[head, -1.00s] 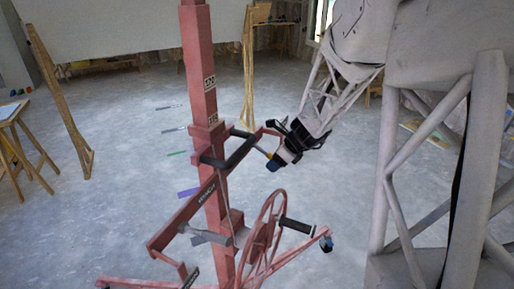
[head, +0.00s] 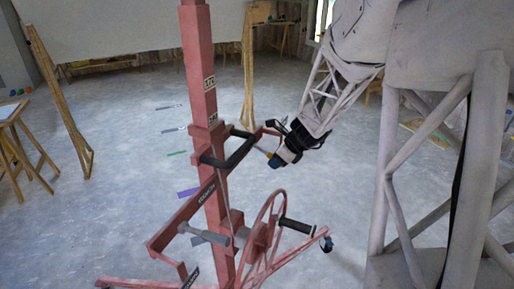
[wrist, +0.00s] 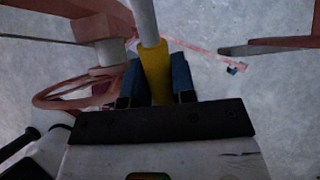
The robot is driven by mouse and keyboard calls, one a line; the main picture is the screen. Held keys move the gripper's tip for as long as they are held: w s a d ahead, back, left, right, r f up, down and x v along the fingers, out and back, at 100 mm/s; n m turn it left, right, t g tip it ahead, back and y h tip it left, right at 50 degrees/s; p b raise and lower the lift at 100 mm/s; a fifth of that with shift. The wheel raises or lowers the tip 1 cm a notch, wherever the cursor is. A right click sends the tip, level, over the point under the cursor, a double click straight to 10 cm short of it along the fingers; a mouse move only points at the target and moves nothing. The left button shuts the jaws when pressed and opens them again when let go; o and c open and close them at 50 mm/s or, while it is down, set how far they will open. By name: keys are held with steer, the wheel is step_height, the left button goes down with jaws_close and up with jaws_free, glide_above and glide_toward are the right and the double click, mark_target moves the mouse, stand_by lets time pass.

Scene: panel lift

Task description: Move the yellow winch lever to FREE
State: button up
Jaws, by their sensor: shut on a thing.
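The yellow winch lever (wrist: 155,72) shows in the wrist view as a yellow grip on a pale grey rod. My gripper (wrist: 158,80) is shut on the yellow grip, with a blue finger on each side of it. In the head view my gripper (head: 279,158) is at the right of the red mast, and a small bit of the lever (head: 262,150) shows at its tip. The red panel lift (head: 203,80) stands upright. No FREE marking can be read in either view.
The winch wheel (head: 262,235) with its black crank handle (head: 297,226) sits below my gripper. A black U-shaped handle (head: 238,155) is left of it. Wooden easel legs (head: 60,100) and a stool (head: 18,125) stand at the left. The floor around is mostly clear.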

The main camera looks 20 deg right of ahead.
steer(key=shift+v, duration=0.8)
steer(key=shift+r, duration=0.9)
steer(key=shift+s+r, duration=0.1)
steer(key=shift+r, duration=0.1)
steer(key=shift+d+r, duration=0.1)
steer(key=shift+r, duration=0.55)
jaws_close()
jaws_free()
